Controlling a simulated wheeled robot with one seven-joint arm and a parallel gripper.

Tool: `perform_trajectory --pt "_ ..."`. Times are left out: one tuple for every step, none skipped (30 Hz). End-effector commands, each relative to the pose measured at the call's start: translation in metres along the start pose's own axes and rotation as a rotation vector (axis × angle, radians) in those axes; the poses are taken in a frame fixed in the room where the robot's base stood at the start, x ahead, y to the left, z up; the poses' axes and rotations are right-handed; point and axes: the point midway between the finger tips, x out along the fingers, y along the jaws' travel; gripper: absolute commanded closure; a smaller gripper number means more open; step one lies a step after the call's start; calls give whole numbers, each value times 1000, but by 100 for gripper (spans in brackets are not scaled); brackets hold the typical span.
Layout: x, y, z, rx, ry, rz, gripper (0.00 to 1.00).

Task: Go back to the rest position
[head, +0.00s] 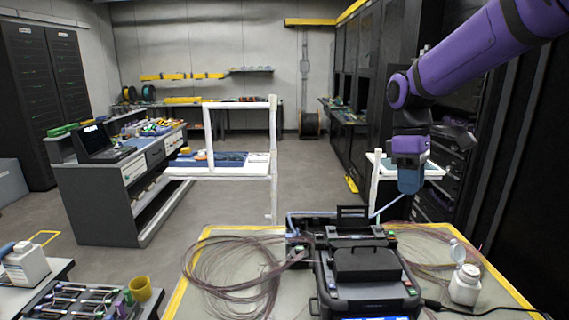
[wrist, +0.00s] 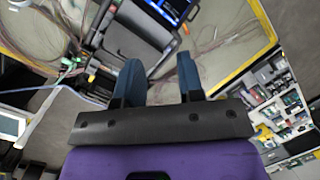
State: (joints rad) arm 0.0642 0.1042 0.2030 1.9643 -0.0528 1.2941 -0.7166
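My gripper (head: 410,186) hangs from the purple arm at the right of the head view, pointing down, above and behind the work table. In the wrist view my gripper (wrist: 158,72) shows two blue fingers spread apart, with no object held between them. The black fusion splicer (head: 362,262) stands on the table, below and to the left of the gripper, with a small lid raised at its back. Part of the splicer (wrist: 150,20) shows at the top of the wrist view. The gripper is apart from it.
The yellow-edged table (head: 222,234) carries coiled fibre (head: 232,272) on the left and a white bottle (head: 465,284) on the right. A white stand (head: 380,190) is close behind the gripper, and dark racks (head: 480,150) stand to its right. Open floor lies beyond.

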Motion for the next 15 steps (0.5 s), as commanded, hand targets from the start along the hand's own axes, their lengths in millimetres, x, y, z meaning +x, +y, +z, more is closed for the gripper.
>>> perform_trajectory --pt "-5 -7 9 32 18 23 65" --pt "-7 -11 14 54 28 33 65" --pt "-10 -16 20 80 42 48 65" --pt "-12 -20 25 100 53 59 65" --pt "-13 -24 30 121 64 69 65" --pt "-15 -28 36 148 79 82 65" --pt "-16 -32 41 169 91 92 65" --pt "-18 -36 45 189 103 102 65" --pt "-19 -41 52 216 118 113 65" --pt "-20 -44 56 236 131 123 65" --pt "-21 -48 61 256 144 132 65" --pt "-22 -53 68 284 161 142 65" --pt "-22 -56 72 304 175 150 65" --pt "-22 -60 77 325 189 158 65" --pt "-23 -65 83 351 207 168 65"
